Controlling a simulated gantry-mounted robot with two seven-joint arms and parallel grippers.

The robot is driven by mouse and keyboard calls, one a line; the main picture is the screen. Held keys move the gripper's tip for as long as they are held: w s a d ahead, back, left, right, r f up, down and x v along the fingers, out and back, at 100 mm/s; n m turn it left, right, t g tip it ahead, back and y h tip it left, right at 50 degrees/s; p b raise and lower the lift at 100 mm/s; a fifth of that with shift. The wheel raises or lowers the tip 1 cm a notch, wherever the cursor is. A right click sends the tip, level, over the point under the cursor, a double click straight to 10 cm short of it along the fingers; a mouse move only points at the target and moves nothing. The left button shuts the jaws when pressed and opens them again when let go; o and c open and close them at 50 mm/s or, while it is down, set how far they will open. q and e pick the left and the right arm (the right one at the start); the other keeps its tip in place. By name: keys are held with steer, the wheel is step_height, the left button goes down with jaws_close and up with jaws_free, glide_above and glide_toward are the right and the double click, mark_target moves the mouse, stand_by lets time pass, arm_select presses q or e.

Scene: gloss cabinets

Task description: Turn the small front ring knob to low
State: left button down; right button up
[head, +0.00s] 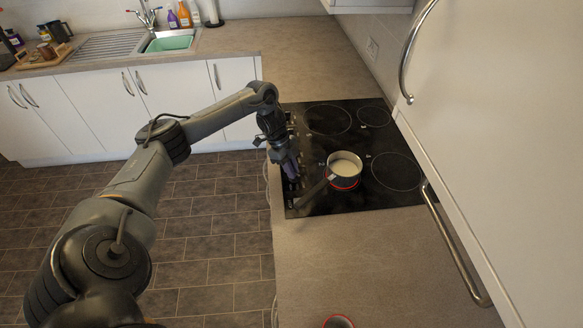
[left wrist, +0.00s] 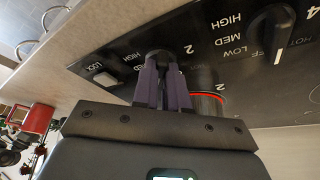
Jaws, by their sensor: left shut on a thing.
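My left gripper (head: 292,173) reaches down to the control strip along the left edge of the black hob (head: 326,146). In the left wrist view its purple fingers (left wrist: 161,82) are shut on a dark knob (left wrist: 158,55). HIGH and MED show beside this knob, and a 2 is printed near it. Its pointer is hidden by the fingers, so its setting cannot be read. A small pot (head: 345,167) of white liquid stands on a ring that glows red at its edge. My right gripper is not in view.
The pot's handle (head: 314,192) points towards the lower left, close to my left gripper. Another knob (left wrist: 277,32), near a 4, and a LOCK button (left wrist: 104,77) flank the held knob.

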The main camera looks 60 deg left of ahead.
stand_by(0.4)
arm_select(q)
steer(key=c, duration=1.2)
jaws_free()
steer(key=shift+o, duration=0.2)
steer(key=shift+r, duration=0.1)
steer(key=p+v, duration=0.4)
steer(key=v, duration=0.6)
steer(key=shift+r, duration=0.3)
steer(key=shift+s+a, duration=0.1)
steer(key=shift+a, duration=0.05)
